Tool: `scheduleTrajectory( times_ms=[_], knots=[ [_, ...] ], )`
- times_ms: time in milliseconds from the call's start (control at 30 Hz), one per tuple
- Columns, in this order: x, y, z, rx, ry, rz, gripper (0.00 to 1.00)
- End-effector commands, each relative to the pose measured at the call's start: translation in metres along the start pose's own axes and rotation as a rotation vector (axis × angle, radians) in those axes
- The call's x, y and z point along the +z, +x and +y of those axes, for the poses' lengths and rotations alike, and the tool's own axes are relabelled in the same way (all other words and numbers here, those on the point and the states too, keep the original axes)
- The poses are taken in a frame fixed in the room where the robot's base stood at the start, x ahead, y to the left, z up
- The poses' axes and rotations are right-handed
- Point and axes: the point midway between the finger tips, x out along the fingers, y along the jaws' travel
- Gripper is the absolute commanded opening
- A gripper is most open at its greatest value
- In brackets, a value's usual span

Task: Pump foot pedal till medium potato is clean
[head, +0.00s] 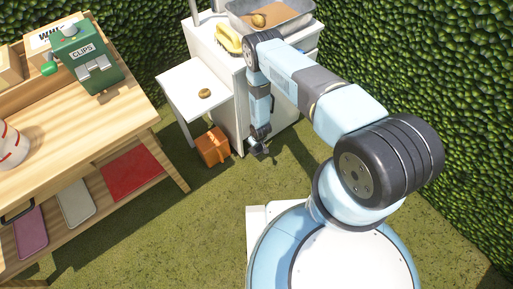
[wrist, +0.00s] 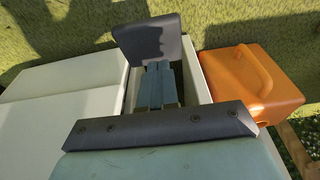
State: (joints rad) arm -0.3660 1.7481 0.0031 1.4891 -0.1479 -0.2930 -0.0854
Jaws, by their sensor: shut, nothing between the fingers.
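My gripper (head: 259,143) is low at the front foot of the white wash cabinet (head: 228,90). In the wrist view my gripper (wrist: 157,68) is shut and empty, its fingers pointing at a dark grey plate that looks like the foot pedal (wrist: 150,36). The fingertips overlap the plate's lower edge; I cannot tell whether they touch. One brown potato (head: 258,20) lies in the metal basin (head: 298,22) on the cabinet, in brownish contents. Another potato (head: 205,93) lies on the white side table (head: 186,92). How clean the basin potato is cannot be told.
An orange container (head: 213,147) with a handle stands beside the pedal, also in the wrist view (wrist: 250,83). A yellow brush (head: 228,39) lies on the cabinet. A wooden workbench (head: 85,125) with a green clips dispenser (head: 86,56) is left. Hedges close the back and right; grass is open in front.

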Motion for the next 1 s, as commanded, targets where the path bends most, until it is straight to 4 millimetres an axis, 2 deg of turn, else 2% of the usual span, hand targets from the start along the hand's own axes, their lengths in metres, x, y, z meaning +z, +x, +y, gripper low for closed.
scheduleTrajectory(
  times_ms=[100, 300, 767, 867, 1000],
  knots=[
    [0.007, 0.013, 0.0, 0.0, 0.0, -0.001, 0.0],
    [0.012, 0.025, 0.0, 0.0, 0.0, -0.001, 0.0],
    [0.014, 0.029, 0.001, 0.0, 0.002, -0.001, 0.0],
    [0.019, 0.035, 0.001, 0.0, 0.002, -0.003, 0.0],
    [0.032, 0.054, 0.001, 0.0, 0.003, -0.003, 0.0]
  ],
)
